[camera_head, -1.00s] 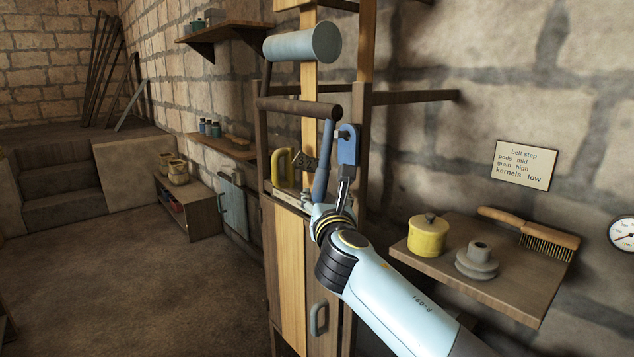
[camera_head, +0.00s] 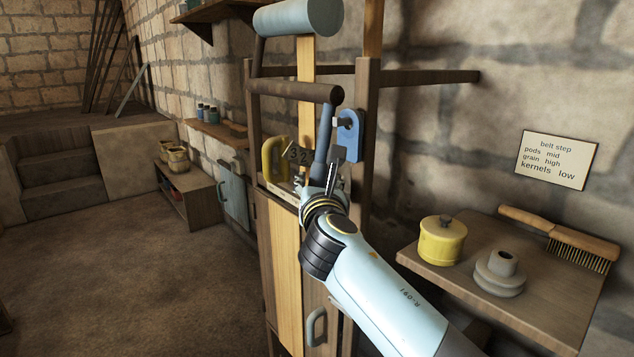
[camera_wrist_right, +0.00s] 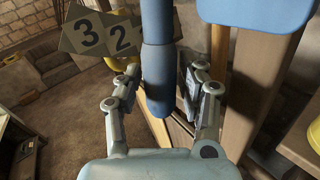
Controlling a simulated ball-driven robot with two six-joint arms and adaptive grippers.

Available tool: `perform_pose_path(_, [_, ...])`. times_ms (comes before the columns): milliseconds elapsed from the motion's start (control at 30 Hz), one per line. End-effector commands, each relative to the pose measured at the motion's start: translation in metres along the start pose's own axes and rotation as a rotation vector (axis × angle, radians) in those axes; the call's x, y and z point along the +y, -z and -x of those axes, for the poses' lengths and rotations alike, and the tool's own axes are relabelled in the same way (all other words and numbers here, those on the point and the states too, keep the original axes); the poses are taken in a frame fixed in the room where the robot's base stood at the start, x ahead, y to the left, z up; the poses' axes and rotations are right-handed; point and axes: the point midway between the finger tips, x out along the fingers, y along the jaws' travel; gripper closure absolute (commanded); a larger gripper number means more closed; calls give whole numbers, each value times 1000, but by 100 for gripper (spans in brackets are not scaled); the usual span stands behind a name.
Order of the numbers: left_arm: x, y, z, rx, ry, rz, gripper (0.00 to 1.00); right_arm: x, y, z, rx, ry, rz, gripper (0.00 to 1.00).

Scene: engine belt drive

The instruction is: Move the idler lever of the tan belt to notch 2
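The blue idler lever (camera_head: 323,145) hangs beside the tan belt (camera_head: 306,75), which runs vertically in the wooden frame. Dark number plates (camera_head: 298,154) reading 3 and 2 show left of the lever; what lies behind the lever is hidden. In the right wrist view the lever (camera_wrist_right: 157,60) comes down between the fingers of my right gripper (camera_wrist_right: 160,92), with gaps visible on both sides. The gripper is open around the lever's lower part; it also shows in the head view (camera_head: 328,178). My left gripper is out of view.
A blue bracket (camera_head: 348,135) sits just right of the lever, by a wooden post (camera_head: 366,125). A yellow handle (camera_head: 274,160) is to the left. A shelf (camera_head: 440,285) at right holds a yellow pot (camera_head: 442,240), grey pulley (camera_head: 499,273) and brush (camera_head: 560,238).

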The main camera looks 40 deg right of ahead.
Motion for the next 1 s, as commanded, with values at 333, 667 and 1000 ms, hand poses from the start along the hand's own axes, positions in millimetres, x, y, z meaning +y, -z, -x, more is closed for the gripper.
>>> perform_pose_path(333, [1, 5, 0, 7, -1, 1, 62, 0, 0, 0, 0, 0, 0, 100])
perform_pose_path(667, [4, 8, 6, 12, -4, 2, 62, 2, -2, 1, 9, 1, -11, 100])
perform_pose_path(1000, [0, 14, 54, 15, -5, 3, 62, 25, -10, 16, 102, 19, -149, 100])
